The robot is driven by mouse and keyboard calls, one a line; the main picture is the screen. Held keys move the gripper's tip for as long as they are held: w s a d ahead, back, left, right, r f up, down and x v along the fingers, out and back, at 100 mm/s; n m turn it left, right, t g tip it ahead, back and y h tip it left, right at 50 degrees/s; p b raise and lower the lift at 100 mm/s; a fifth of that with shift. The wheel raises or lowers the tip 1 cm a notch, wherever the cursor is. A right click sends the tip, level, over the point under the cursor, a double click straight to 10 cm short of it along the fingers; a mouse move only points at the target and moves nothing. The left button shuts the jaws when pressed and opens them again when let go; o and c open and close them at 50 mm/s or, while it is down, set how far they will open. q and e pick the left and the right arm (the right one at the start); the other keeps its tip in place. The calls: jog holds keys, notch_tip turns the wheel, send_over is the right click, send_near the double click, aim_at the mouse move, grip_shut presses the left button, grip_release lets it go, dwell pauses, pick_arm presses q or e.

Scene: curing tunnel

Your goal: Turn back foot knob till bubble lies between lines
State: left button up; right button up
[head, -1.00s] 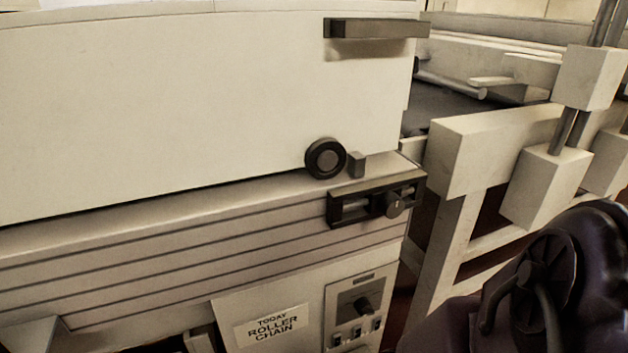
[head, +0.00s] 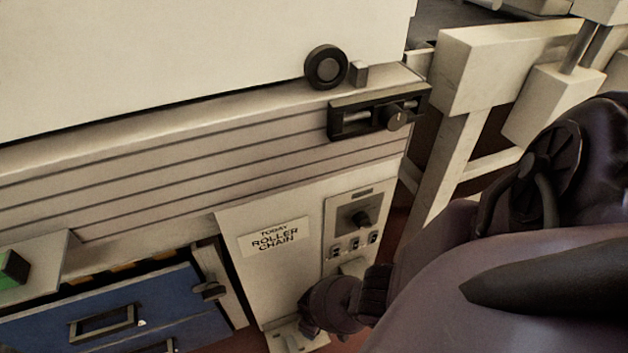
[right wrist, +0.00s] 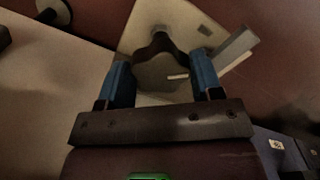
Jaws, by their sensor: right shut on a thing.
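My right arm reaches down in the head view to the foot of the cabinet, where its wrist (head: 335,303) sits low and its fingers are hidden. In the right wrist view, my right gripper (right wrist: 162,78) has its two blue fingers on either side of a dark, lobed foot knob (right wrist: 158,48), shut on it. A pale plate (right wrist: 190,28) lies behind the knob. A dark-framed fitting (head: 350,122) with a light strip and a round knob is on the cabinet's upper edge; no bubble or lines can be made out. My left gripper is not in view.
A control panel (head: 352,220) with a dial and switches is beside a "ROLLER CHAIN" label (head: 274,239). Blue drawers (head: 140,312) and a green button (head: 12,268) are at lower left. A pale frame (head: 455,160) stands to the right.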

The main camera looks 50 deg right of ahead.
jog(key=m, duration=0.6)
jog(key=shift+a, duration=0.1)
dwell(0.5)
jog(key=o, duration=0.9)
jog(key=shift+r, duration=0.1)
